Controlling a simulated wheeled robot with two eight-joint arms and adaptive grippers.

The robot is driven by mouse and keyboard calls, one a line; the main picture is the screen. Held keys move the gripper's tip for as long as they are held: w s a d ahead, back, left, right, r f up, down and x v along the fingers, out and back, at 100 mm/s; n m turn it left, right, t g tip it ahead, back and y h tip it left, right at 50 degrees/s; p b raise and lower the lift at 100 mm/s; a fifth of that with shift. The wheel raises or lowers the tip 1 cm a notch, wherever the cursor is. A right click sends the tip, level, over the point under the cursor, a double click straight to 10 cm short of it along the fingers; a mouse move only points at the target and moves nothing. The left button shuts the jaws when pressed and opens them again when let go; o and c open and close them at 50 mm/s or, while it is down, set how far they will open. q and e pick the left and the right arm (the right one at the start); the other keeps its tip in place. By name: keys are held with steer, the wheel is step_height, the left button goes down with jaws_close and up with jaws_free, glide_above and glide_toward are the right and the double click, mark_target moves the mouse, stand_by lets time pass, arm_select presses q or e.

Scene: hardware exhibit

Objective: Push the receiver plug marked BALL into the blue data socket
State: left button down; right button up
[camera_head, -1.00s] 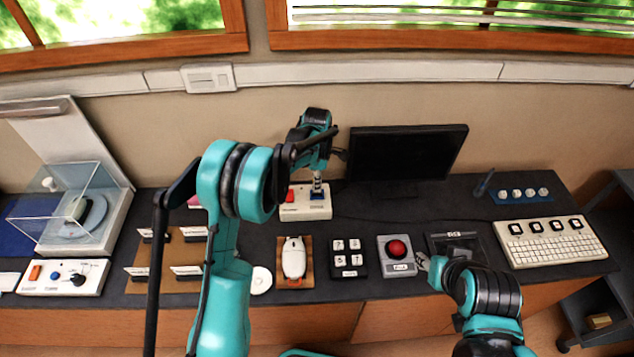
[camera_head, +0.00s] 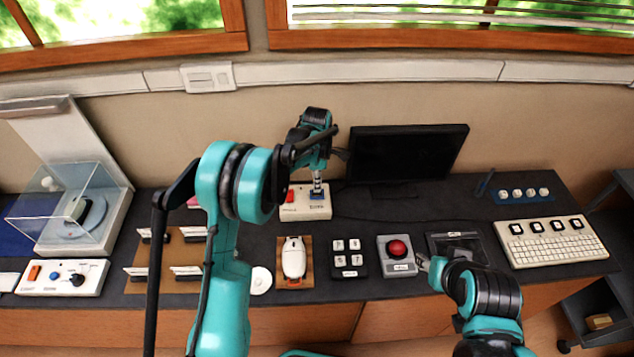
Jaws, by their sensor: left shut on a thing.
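A small white box (camera_head: 302,213) stands at the back middle of the dark table. It bears a red part (camera_head: 290,196) on its left and the blue data socket (camera_head: 319,195) on its right. My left gripper (camera_head: 318,182) points down right above the blue socket, shut on a small plug that is mostly hidden by the fingers. The plug's marking cannot be read, and I cannot tell how deep it sits. My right gripper (camera_head: 422,262) is low at the table's front, beside the red ball device; its fingers are too small to judge.
A black monitor (camera_head: 408,153) stands right of the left gripper. In front are a white mouse (camera_head: 294,258), a black key block (camera_head: 348,258), a red ball device (camera_head: 397,249) and a keyboard (camera_head: 553,241). A clear-covered turntable (camera_head: 70,208) is at left.

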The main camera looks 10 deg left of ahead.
arm_select(q)
steer(key=shift+f+b, duration=0.7)
steer(key=shift+f, duration=0.3)
stand_by(0.7)
steer(key=c, duration=1)
jaws_free()
steer(key=shift+r, duration=0.15)
steer(key=shift+r+p, duration=2.05)
steer(key=shift+r, duration=1.3)
